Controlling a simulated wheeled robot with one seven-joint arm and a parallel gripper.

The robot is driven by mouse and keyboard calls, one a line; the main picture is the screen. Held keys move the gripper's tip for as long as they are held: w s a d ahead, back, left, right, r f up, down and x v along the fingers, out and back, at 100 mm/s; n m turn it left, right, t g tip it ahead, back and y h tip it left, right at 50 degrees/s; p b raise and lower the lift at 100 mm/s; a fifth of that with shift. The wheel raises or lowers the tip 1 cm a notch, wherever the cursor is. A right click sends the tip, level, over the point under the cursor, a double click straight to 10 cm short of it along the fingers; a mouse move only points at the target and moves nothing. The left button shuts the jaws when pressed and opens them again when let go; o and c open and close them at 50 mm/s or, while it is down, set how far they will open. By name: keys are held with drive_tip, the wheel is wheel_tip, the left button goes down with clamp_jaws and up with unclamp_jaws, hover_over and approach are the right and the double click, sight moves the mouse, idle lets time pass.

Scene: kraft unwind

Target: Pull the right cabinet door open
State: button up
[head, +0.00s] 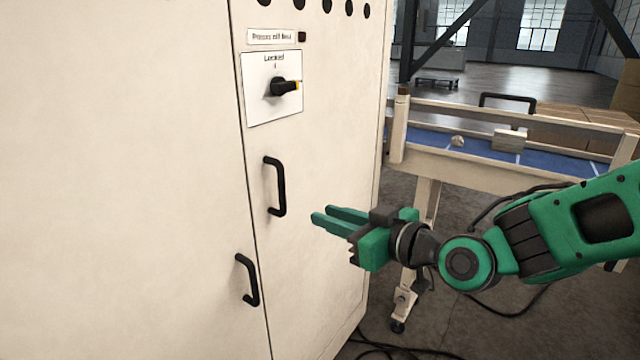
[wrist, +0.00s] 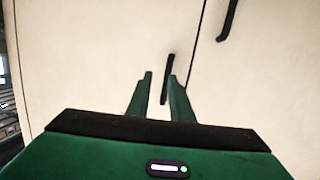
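The right cabinet door (head: 335,120) is cream and looks shut, its edge meeting the left door (head: 120,180) along a dark seam. Its black upright bar handle (head: 275,187) stands near the seam. My green gripper (head: 322,214) is open and empty, to the right of this handle and apart from it in the head view. In the wrist view, the right door's handle (wrist: 165,98) appears between my two fingers, in front of their tips. The left door's handle (head: 247,280) is lower; it also shows in the wrist view (wrist: 228,18).
A rotary switch (head: 284,87) with a black knob sits above the right handle, on a plate lettered "Locked". A wooden-framed conveyor (head: 480,170) stands right of the cabinet, behind my arm. Cables lie on the floor (head: 450,325).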

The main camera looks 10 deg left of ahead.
sight(283, 185)
drive_tip(key=shift+t+y, duration=0.4)
drive_tip(key=shift+y, duration=0.5)
drive_tip(key=w+a+r, duration=0.1)
drive_tip(key=a, duration=0.2)
drive_tip(key=w+a+r, duration=0.1)
drive_tip(key=w+a, duration=0.1)
drive_tip(key=a, duration=0.2)
drive_tip(key=w+a+r, duration=0.1)
drive_tip(key=w+a, duration=0.1)
drive_tip(key=a, duration=0.2)
drive_tip(key=shift+a+r, duration=0.1)
drive_tip(key=shift+r, duration=0.05)
